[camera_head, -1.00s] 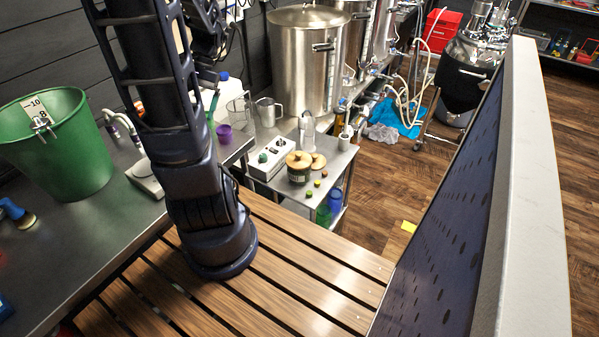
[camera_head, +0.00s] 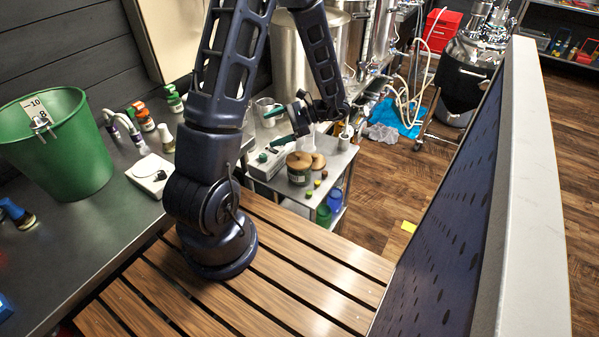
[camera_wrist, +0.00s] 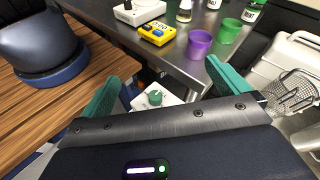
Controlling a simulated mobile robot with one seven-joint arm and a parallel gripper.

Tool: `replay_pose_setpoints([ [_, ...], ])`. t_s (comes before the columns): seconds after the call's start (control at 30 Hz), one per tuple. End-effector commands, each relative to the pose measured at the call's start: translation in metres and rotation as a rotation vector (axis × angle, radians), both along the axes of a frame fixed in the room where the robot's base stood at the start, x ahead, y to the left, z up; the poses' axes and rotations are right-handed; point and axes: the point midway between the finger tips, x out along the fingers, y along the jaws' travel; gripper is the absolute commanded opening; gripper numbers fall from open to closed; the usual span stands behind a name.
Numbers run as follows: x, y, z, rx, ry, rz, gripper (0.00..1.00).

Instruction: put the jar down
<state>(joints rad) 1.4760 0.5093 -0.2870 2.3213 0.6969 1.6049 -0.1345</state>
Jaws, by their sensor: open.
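In the wrist view the open fingers (camera_wrist: 166,88) show with a white box and green knob (camera_wrist: 155,97) below, beyond the gap. I do not make out the jar in the wrist view.
A white socket box (camera_head: 262,165) is left of the jar on the cart, with small coloured pieces near the jar. A green bucket (camera_head: 62,150) stands on the left counter. A purple cup (camera_wrist: 199,43) shows in the wrist view.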

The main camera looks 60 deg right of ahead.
Motion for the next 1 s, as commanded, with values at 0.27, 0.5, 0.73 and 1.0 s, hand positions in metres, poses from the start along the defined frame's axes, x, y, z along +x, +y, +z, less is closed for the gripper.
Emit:
replay_pose_setpoints([
  [0.27, -0.078, -0.018, -0.046, 0.158, -0.069, -0.305, 1.00],
  [0.5, -0.140, -0.017, -0.083, 0.257, -0.136, -0.535, 1.00],
  [0.73, -0.185, -0.009, -0.110, 0.321, -0.188, -0.701, 1.00],
  [1.0, -0.194, -0.005, -0.119, 0.338, -0.208, -0.756, 1.00],
])
